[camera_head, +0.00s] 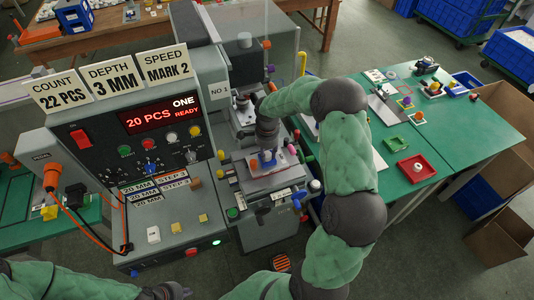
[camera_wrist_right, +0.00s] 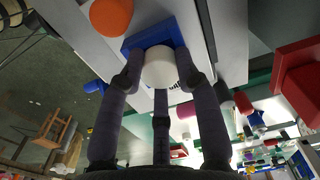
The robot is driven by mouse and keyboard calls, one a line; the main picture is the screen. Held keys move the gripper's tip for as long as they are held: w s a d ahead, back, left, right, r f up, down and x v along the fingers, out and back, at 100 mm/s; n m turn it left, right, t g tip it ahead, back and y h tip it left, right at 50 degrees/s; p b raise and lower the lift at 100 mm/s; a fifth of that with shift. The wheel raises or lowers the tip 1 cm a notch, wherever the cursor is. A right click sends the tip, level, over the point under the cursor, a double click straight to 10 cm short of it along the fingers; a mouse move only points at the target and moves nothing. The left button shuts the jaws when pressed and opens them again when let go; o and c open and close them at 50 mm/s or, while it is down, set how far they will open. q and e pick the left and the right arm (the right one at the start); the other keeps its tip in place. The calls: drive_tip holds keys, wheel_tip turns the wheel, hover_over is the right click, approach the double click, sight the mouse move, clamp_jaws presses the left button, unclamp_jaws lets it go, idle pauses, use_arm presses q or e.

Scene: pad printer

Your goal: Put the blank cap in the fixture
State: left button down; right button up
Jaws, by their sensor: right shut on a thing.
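The white blank cap (camera_wrist_right: 158,70) is held between the fingers of my right gripper (camera_wrist_right: 158,78) in the right wrist view. The blue fixture (camera_wrist_right: 160,33) is right behind the cap there, and whether they touch is unclear. In the head view my right gripper (camera_head: 267,146) points down over the blue fixture (camera_head: 267,162) on the printer's bed, and its fingers hide most of the cap. My left gripper (camera_head: 168,291) is at the bottom edge, partly cut off, and its fingers are unclear.
The pad printer's control panel (camera_head: 160,135) stands left of the fixture. A red tray (camera_head: 417,169) with a white piece lies on the green table (camera_head: 450,133) at right. An orange part (camera_wrist_right: 111,16) is close beside the fixture. Small parts and buttons surround the bed.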

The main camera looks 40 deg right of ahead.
sight(267, 154)
drive_tip(key=shift+s+a+f, duration=0.2)
drive_tip(key=shift+s+f, duration=0.15)
drive_tip(key=shift+f, duration=0.2)
drive_tip(key=o, duration=0.8)
drive_tip(key=shift+w+f, duration=0.1)
drive_tip(key=shift+w+d+r, duration=0.1)
drive_tip(key=shift+r, duration=0.15)
drive_tip(key=shift+w+r+p, duration=0.1)
drive_tip(key=shift+r+p, duration=0.45)
drive_tip(key=shift+r, duration=0.35)
drive_tip(key=shift+d+r+p, duration=0.1)
drive_tip(key=shift+r+p, duration=1.1)
drive_tip(key=shift+r, duration=1.05)
